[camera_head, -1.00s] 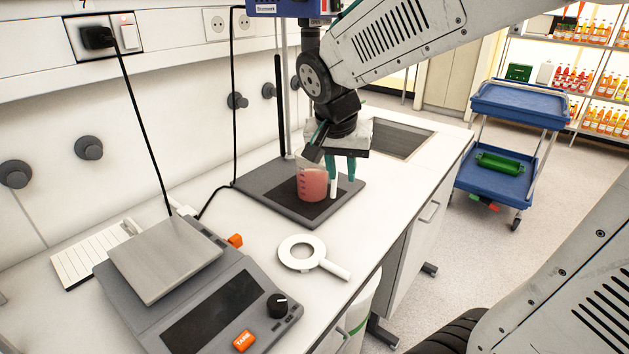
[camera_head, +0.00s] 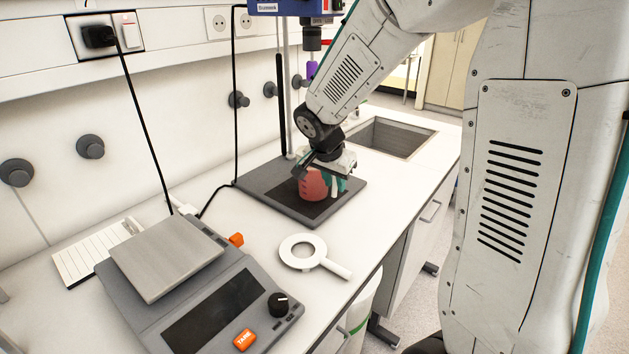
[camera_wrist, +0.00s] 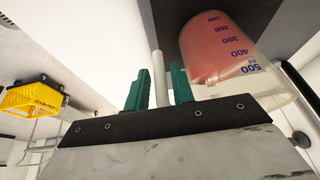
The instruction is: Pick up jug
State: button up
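The jug (camera_head: 312,185) is a clear measuring beaker with red liquid. It stands on the dark plate of a stand (camera_head: 271,201) at the back of the bench. In the wrist view the jug (camera_wrist: 222,48) shows blue volume marks, and its white upright handle (camera_wrist: 157,70) is between my fingers. My gripper (camera_head: 336,185) is low at the jug's right side, partly covering its top. In the wrist view the teal fingers of my gripper (camera_wrist: 159,88) are open, one on each side of the handle, with narrow gaps.
A grey scale (camera_head: 205,280) and a white ring with a handle (camera_head: 303,253) lie in front on the white bench. A sink (camera_head: 392,137) is behind the stand. The stirrer head (camera_head: 290,8) and its rod are above the plate.

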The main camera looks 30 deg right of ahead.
grip_shut()
jog(key=shift+r, duration=0.2)
